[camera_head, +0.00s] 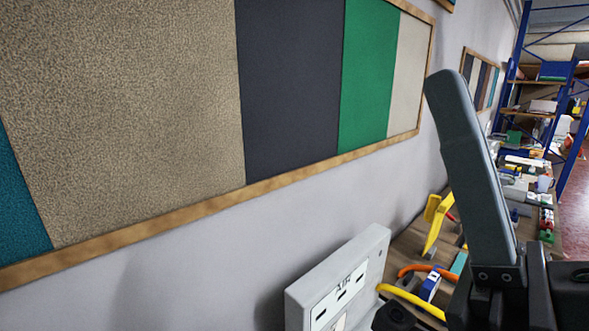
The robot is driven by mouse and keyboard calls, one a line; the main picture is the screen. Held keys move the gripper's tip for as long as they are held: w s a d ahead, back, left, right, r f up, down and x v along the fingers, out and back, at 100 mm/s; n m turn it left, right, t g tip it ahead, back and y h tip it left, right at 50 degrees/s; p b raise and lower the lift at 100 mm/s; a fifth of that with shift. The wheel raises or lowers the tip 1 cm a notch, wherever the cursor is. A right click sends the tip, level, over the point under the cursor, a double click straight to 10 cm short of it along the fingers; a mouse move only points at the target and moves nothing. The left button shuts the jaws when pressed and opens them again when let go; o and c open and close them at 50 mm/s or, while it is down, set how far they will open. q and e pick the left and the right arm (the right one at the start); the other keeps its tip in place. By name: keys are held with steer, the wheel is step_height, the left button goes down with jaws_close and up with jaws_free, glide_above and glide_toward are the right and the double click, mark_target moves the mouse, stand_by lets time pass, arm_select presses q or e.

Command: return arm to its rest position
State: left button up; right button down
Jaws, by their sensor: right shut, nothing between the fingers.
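My right gripper (447,88) stands large and close at the right of the head view. Its long grey finger points up and tilts to the left, and it rises from a black gripper body at the lower right corner. It is shut and empty, and it touches nothing that I can see. The rest of my right arm is cut off by the frame edge. My left gripper is not in view.
A wood-framed board of carpet samples (290,90) hangs on the pale wall. A white box marked AIR (345,275) stands below it with yellow and orange hoses. A cluttered workbench (412,240) runs back to blue shelving (510,80). Red floor (577,205) shows at right.

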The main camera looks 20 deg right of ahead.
steer(key=w+d+f+g+h, duration=0.1)
steer(key=w+f+g+h, duration=0.1)
steer(key=w+f+h, duration=0.15)
step_height(320, 180, up, 22)
steer(key=w+p, duration=0.1)
steer(key=p, duration=2)
steer(key=shift+w+n+p, duration=0.2)
steer(key=shift+n+p, duration=0.1)
steer(key=shift+p, duration=0.05)
